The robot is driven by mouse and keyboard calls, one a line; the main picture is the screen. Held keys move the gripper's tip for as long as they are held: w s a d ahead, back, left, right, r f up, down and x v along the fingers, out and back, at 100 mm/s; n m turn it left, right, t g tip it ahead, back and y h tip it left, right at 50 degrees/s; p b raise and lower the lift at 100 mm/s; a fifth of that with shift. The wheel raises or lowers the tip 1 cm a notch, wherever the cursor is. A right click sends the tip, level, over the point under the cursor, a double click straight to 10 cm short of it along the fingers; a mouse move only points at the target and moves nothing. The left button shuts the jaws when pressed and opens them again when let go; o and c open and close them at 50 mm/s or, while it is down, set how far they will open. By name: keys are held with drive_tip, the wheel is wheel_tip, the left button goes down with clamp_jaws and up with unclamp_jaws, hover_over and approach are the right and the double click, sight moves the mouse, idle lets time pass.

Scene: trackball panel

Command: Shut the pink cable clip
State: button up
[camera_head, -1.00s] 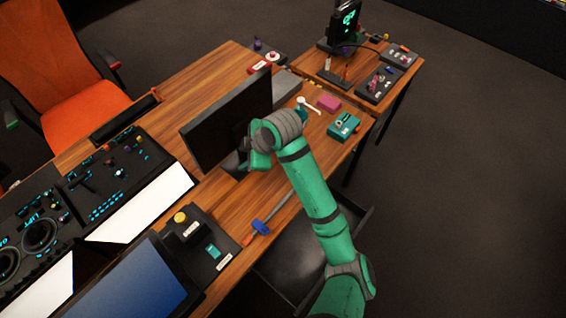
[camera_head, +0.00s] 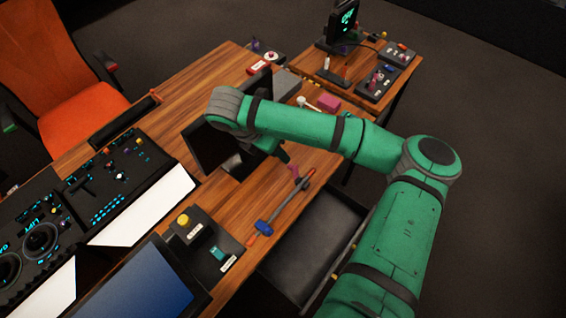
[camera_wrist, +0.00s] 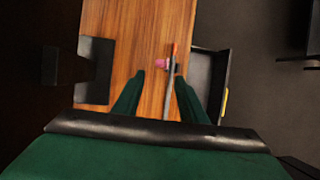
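The pink cable clip (camera_head: 293,171) is on the wooden desk near its front edge, small and partly hidden by my gripper in the head view. In the wrist view the pink clip (camera_wrist: 161,63) shows just left of a grey cable (camera_wrist: 171,85), close to the cable's orange end (camera_wrist: 175,48). I cannot tell whether its flap is open. My gripper (camera_wrist: 159,86) is open and empty, its two green fingers spread above the desk, pointing toward the clip and cable. In the head view my gripper (camera_head: 283,155) is mostly hidden behind my arm, just above the clip.
A blue piece (camera_head: 263,228) sits on the cable's nearer end. An open dark drawer (camera_head: 305,245) juts out below the desk's front edge. A black monitor (camera_head: 203,150) stands left of my gripper. A button box (camera_head: 190,226) lies nearer. A pink block (camera_head: 327,103) lies farther back.

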sight(291, 166)
drive_tip(key=x, duration=1)
drive_tip(key=shift+d+f, duration=0.25)
drive_tip(key=shift+f, duration=0.1)
drive_tip(key=c, duration=1)
